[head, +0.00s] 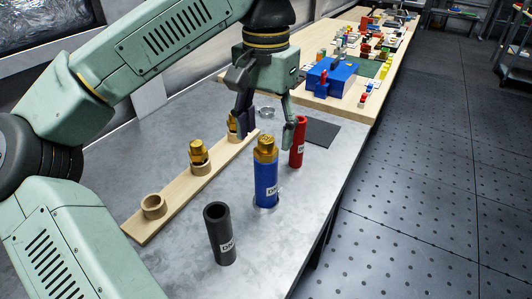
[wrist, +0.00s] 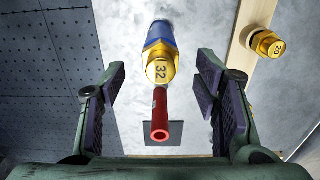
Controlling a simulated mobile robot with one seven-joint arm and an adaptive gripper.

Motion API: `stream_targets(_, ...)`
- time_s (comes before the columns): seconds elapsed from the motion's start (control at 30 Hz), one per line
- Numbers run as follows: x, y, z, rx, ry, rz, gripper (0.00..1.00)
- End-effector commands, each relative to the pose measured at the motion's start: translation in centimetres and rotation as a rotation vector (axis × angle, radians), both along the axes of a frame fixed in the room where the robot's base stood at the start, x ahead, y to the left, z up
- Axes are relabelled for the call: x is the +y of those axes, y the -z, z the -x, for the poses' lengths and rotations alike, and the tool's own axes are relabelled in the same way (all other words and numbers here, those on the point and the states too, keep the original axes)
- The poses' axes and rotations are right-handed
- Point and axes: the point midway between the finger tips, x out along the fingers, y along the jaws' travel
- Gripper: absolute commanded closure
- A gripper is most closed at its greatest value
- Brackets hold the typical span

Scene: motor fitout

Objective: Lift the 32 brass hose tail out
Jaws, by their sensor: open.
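The 32 brass hose tail (head: 265,147) stands upright in the top of a blue tube (head: 266,184). In the wrist view the hose tail (wrist: 161,72), with "32" on its face, shows near the upper middle, above the blue tube (wrist: 160,34). My gripper (head: 268,127) is open and empty, close to the hose tail, its fingers pointing down. In the wrist view its fingers (wrist: 162,88) spread to either side of the hose tail, apart from it.
A red tube (head: 298,141) stands right behind the blue one, a black tube (head: 219,234) in front. A wooden strip (head: 178,191) to the left carries an empty ring (head: 153,206) and brass fittings (head: 198,152), one marked 20 (wrist: 268,45). Bare metal table lies between.

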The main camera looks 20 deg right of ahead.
Motion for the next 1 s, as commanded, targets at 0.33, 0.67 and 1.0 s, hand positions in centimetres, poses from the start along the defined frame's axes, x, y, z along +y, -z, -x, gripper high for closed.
stream_targets(0.33,-0.1,2.8,-0.1,0.0,-0.001,0.0,0.44)
stream_targets(0.67,-0.1,2.8,-0.1,0.0,0.0,0.0,0.57)
stream_targets(1.0,-0.1,2.7,-0.1,0.0,0.0,0.0,0.8)
